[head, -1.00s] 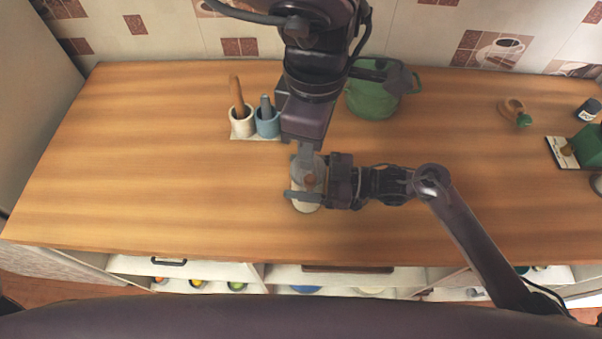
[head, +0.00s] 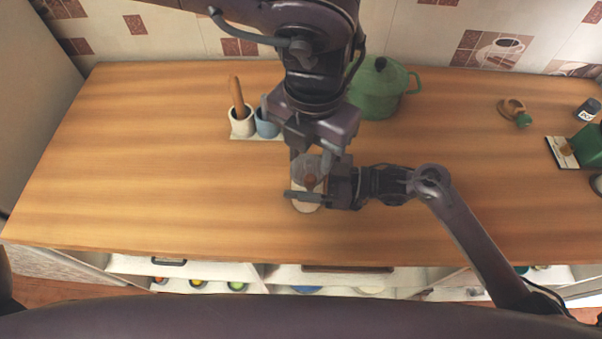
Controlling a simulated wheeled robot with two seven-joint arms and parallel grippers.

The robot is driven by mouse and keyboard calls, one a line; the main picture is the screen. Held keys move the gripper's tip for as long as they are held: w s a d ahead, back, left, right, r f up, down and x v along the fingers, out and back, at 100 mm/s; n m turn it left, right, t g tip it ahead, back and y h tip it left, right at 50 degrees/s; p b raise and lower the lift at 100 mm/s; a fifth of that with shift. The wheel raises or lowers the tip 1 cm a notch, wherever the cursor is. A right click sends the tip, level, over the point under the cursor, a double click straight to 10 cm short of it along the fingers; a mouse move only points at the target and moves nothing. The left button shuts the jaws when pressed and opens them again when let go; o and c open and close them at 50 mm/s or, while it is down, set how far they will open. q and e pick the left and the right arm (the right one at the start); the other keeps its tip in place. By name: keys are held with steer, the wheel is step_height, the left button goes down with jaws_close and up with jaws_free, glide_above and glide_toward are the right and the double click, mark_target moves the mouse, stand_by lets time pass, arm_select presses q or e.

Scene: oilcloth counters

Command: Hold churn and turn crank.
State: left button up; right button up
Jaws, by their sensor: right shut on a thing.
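The churn (head: 305,206) stands on the wooden counter, a small pale vessel with a grey, translucent-looking top and a brown knob (head: 311,182), likely on its crank. My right gripper (head: 305,195) reaches in from the right and is shut on the churn, its fingers across the body. My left gripper (head: 316,160) comes down from above just behind the churn's top. Its two fingers are apart, with the grey top between or below them. Whether they touch the crank cannot be told. The grippers hide much of the churn.
A cream cup (head: 242,122) with a wooden handle in it and a blue cup (head: 267,124) stand left of my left gripper. A green pot (head: 377,95) is behind on the right. Small items lie at the far right. The counter's left and front right are clear.

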mark_target(309, 177)
arm_select(q)
steer(key=shift+f, duration=3.85)
steer(key=shift+c, duration=0.4)
steer(key=c, duration=0.6)
